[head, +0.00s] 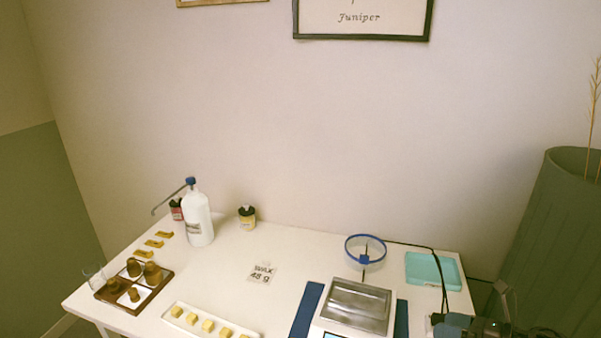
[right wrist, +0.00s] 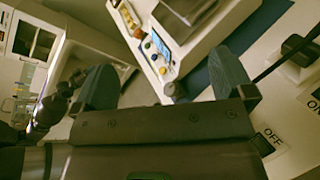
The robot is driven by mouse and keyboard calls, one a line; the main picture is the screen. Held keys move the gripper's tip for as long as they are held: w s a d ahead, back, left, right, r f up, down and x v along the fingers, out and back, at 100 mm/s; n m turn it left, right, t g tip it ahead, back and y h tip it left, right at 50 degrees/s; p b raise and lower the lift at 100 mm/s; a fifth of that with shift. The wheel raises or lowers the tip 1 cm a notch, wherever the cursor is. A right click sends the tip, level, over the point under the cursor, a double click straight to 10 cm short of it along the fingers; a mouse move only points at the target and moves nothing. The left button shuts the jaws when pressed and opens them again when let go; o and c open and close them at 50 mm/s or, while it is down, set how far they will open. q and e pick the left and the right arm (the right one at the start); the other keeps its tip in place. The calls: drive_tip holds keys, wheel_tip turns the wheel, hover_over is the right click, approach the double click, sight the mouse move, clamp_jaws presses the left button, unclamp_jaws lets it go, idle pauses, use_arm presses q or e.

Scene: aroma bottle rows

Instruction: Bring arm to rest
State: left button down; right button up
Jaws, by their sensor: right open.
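My right gripper (head: 462,324) shows at the bottom right of the head view, by the table's front right corner. In the right wrist view its two blue-grey fingers (right wrist: 165,82) stand wide apart, with nothing between them in its grasp. Beyond the fingers in that view is the white scale (right wrist: 180,50) with its small lit display. Part of my right arm is cut off by the head view's lower edge.
The white table (head: 232,262) bears a scale with a metal plate (head: 357,304), a teal tray (head: 433,283), a blue-rimmed ring (head: 365,238), a white pump bottle (head: 198,222) and a wooden tray (head: 152,298) of brown bottles. A green planter (head: 550,235) stands right of the table.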

drive_tip(key=s+f+m+t+h, duration=0.1)
drive_tip(key=s+f+m+h, duration=0.2)
drive_tip(key=m, duration=0.9)
drive_tip(key=s+a+f+m+t+h, duration=0.1)
drive_tip(key=s+f+m+h, duration=0.2)
drive_tip(key=m, duration=0.9)
drive_tip(key=s+a+f+m+t+h, duration=0.1)
drive_tip(key=s+f+m+t+h, duration=0.1)
drive_tip(key=m, duration=1)
drive_tip(key=shift+s+a+f+h, duration=0.1)
drive_tip(key=shift+s+f+h, duration=0.35)
drive_tip(key=shift+s+h, duration=0.2)
drive_tip(key=shift+s+f+h, duration=0.4)
drive_tip(key=shift+s+h, duration=0.15)
drive_tip(key=shift+h, duration=0.2)
drive_tip(key=s+f+m+g+h, duration=0.1)
drive_tip(key=s+f+m, duration=0.2)
drive_tip(key=s, duration=0.5)
drive_tip(key=shift+s+a+f+g, duration=0.3)
drive_tip(key=shift+s+a+f, duration=0.1)
drive_tip(key=shift+f, duration=0.4)
